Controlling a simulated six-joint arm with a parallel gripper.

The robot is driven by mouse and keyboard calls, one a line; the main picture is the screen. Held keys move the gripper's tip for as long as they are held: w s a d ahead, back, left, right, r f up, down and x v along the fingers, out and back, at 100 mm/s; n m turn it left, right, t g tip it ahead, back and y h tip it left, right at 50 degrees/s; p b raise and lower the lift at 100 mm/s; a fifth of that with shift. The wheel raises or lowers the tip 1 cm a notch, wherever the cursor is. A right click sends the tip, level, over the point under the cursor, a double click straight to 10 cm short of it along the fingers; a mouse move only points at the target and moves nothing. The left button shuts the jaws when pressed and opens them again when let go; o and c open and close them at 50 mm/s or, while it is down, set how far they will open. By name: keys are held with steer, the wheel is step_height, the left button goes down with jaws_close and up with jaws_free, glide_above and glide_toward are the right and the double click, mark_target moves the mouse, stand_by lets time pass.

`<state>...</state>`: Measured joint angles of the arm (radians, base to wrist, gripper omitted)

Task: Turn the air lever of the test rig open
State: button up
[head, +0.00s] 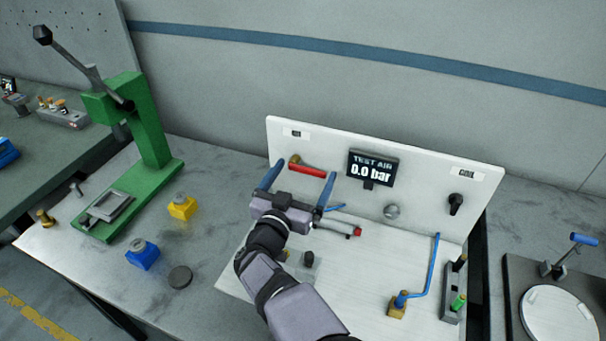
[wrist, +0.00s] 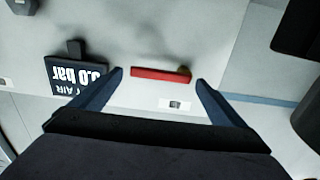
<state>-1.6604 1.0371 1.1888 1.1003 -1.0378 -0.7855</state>
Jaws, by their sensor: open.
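The air lever (head: 307,170) is a red handle on a brass fitting, mounted on the upright white panel of the test rig (head: 420,190). It lies roughly level, pointing right from its fitting. In the wrist view the red lever (wrist: 160,73) shows between my two fingertips, apart from both. My gripper (head: 300,180) is open and empty, in front of the panel near the lever. The display (head: 372,168) to the right of the lever reads "TEST AIR 0.0 bar"; it appears upside down in the wrist view (wrist: 80,76).
A black knob (head: 456,203) and a round grey knob (head: 391,211) sit on the panel. A blue hose (head: 431,270) rises from a brass block at the right. A green press (head: 140,150), a yellow block (head: 183,207) and a blue block (head: 143,254) stand left.

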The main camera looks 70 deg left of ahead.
mark_target(296, 165)
steer(key=c, duration=1.5)
steer(key=shift+r, duration=0.1)
steer(key=shift+c, duration=0.2)
steer(key=n+p, duration=0.1)
steer(key=r+n+p, duration=0.1)
steer(key=n+p, duration=0.1)
steer(key=shift+s+a+r, duration=0.15)
steer(key=shift+r, duration=0.1)
steer(key=n+p, duration=0.1)
steer(key=n, duration=0.1)
steer(key=r+n+p, duration=0.1)
steer(key=s+a+n+p, duration=0.1)
steer(key=n, duration=0.1)
steer(key=shift+r+n, duration=0.15)
steer(key=shift+n, duration=0.15)
steer(key=shift+s+a+r+n+p, duration=0.1)
steer(key=shift+s+a+n+p, duration=0.25)
steer(key=shift+n, duration=1.2)
steer(key=shift+s+a+r+n+p, duration=0.1)
steer(key=shift+s+a+n, duration=0.3)
steer(key=shift+n, duration=1.1)
steer(key=shift+s+a+r+n+p, duration=0.1)
steer(key=shift+s+a+n+p, duration=0.25)
steer(key=shift+n, duration=1.2)
